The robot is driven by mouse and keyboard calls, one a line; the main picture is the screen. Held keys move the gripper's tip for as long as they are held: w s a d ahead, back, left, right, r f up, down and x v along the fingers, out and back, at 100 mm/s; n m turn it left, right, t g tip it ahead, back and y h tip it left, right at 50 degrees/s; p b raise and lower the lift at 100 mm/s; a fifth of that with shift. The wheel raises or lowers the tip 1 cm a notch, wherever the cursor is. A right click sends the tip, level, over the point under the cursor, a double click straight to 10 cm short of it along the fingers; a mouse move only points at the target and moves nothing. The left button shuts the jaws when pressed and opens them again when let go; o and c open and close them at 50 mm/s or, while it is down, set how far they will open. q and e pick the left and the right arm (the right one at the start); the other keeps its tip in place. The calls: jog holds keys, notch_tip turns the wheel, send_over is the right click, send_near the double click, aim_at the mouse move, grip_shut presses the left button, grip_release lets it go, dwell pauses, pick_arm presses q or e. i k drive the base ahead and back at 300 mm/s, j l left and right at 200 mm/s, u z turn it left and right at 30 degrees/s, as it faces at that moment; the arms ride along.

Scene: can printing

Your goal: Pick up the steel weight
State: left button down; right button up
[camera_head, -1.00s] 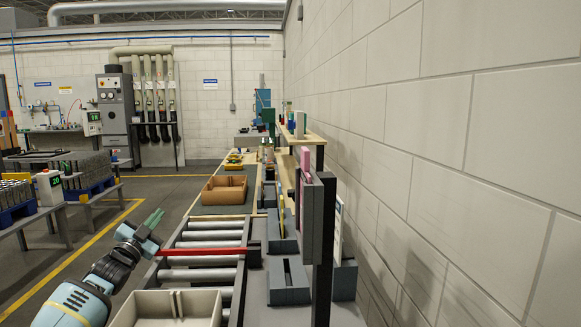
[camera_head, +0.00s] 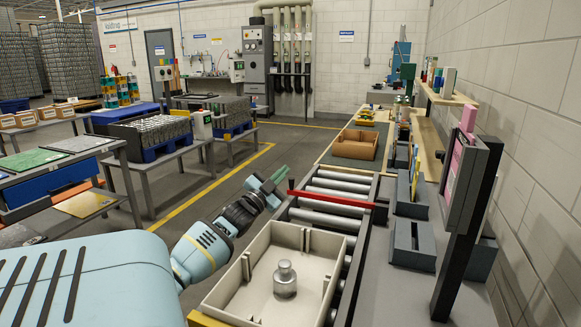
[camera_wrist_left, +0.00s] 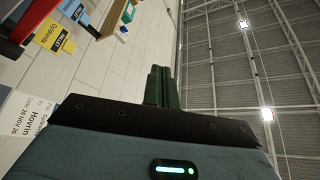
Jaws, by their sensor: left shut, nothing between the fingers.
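The steel weight (camera_head: 285,279) is a shiny silver cylinder with a knob on top. It stands upright on the floor of a cream tray (camera_head: 330,296) in the lower middle of the head view. My left gripper (camera_head: 279,175) is beyond the tray in the picture, raised near the roller conveyor and apart from the weight. Its green fingers are shut and empty. In the left wrist view the fingers (camera_wrist_left: 162,87) are together and point up toward the wall and ceiling. The weight does not show there. My right gripper is not in view.
A red bar (camera_head: 330,199) crosses the roller conveyor (camera_head: 325,218) behind the tray. A brown box (camera_head: 356,145) sits farther back. Grey holders (camera_head: 413,243) and a dark post (camera_head: 466,235) stand at the right, near the block wall. Open floor lies left of the conveyor.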

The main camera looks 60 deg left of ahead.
aim_at(284, 278)
jog(key=k, duration=1)
